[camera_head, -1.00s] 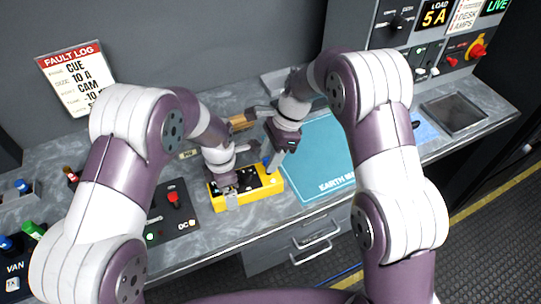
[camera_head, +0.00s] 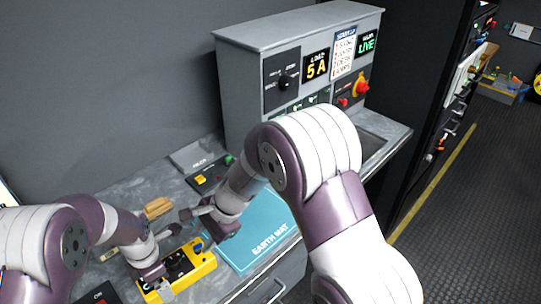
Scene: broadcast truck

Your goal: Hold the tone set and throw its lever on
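The tone set is a yellow box with a dark top (camera_head: 205,265) on the grey counter at the lower left, beside the blue mat. My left gripper (camera_head: 160,282) is down at the box's left end, with a finger against its near side; it appears closed on the box, its far finger hidden. My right gripper (camera_head: 197,229) is just above and behind the box's right end, fingers spread and holding nothing visible. A blue part shows close to its lower finger. The lever cannot be made out among the small parts on top.
The blue earth mat (camera_head: 262,232) lies right of the box. A small panel with a yellow button (camera_head: 201,180) and wooden blocks (camera_head: 157,208) are behind. A grey console (camera_head: 240,95) with switches and lit displays stands at the back, by a sunken tray (camera_head: 370,145).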

